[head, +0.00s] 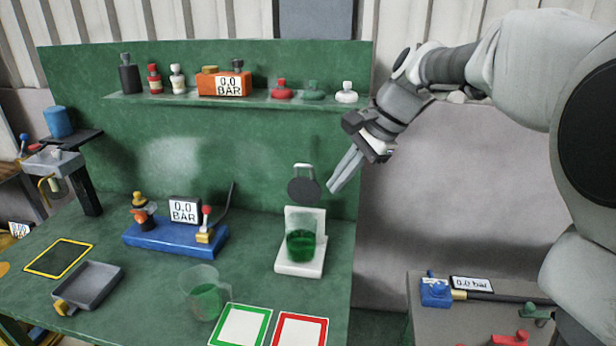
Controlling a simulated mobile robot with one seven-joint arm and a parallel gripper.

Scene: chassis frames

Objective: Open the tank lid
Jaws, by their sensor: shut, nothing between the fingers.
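The tank (301,246) is a clear vessel with green liquid, standing in a white stand (298,269) on the right of the green bench. A dark round lid (304,191) with a pale loop handle (303,171) stands tilted up above the tank, facing the camera. Whether a hinge joins it to the white stand is too small to tell. My gripper (336,186) is shut and empty. Its fingertips point down and left, just right of the lid and seemingly apart from it.
A beaker with green liquid (206,301) stands front left of the tank, near green- and red-framed cards (241,326). A blue gauge unit (177,236) and grey tray (88,287) are further left. A shelf (230,98) with bottles runs above. A grey side table (480,320) is right.

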